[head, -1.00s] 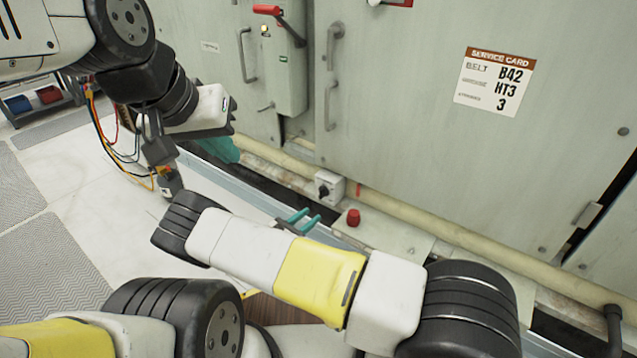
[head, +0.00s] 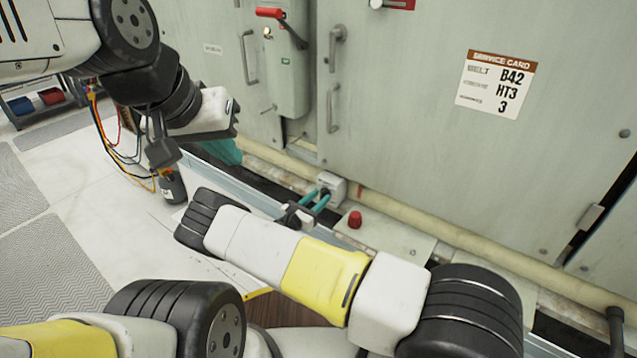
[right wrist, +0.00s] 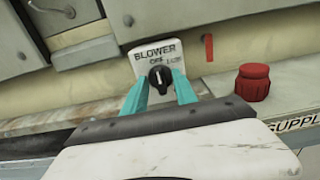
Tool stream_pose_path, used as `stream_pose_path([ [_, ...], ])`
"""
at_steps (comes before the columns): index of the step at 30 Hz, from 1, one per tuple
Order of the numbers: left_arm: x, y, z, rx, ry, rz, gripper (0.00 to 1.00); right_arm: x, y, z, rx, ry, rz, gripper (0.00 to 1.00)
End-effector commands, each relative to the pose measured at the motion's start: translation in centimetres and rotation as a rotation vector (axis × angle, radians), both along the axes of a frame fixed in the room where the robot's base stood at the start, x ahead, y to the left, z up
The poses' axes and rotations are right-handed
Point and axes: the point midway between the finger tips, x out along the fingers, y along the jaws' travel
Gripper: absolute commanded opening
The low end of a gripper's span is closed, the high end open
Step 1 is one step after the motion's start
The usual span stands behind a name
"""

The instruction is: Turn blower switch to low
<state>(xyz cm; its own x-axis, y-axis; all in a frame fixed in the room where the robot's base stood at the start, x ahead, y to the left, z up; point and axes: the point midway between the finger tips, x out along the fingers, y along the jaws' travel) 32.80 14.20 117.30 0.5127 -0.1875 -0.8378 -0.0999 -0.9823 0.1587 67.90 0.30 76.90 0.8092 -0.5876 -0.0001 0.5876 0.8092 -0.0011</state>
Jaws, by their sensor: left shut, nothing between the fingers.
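The blower switch (head: 333,184) is a pale box with a black knob, low on the cabinet front. In the right wrist view, the switch plate (right wrist: 181,52) reads BLOWER, with OFF above the knob and what looks like LOW to the upper right. The black knob (right wrist: 160,77) has its white mark pointing up, toward OFF. My right gripper (head: 318,198) is open, its teal fingers on either side of the knob; contact is hard to tell. My left gripper (head: 224,151) is shut and empty, left of the switch and partly hidden behind its wrist.
A beige pipe (head: 400,212) runs along the cabinet foot. A red-handled lever (head: 280,20) and a service card (head: 495,85) are above.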

Motion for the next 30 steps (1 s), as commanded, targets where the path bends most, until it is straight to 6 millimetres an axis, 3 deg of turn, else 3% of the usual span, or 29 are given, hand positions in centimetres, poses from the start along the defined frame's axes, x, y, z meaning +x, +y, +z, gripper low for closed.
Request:
stream_pose_path([
  [1, 0.00, 0.00, 0.00, 0.000, 0.000, 0.000, 0.00, -0.01, 0.01, 0.00, 0.000, 0.000, 0.000, 0.32],
  [6, 0.00, 0.00, 0.00, 0.000, 0.000, 0.000, 0.00, -0.02, 0.02, 0.00, 0.000, 0.000, 0.000, 0.00],
  [19, 0.00, 0.00, 0.00, 0.000, 0.000, 0.000, 0.00, -0.05, 0.02, 0.00, 0.032, -0.023, 0.000, 0.00],
  [30, 0.00, 0.00, 0.00, 0.000, 0.000, 0.000, 0.00, -0.10, -0.03, -0.03, 0.231, -0.167, 0.001, 0.00],
])
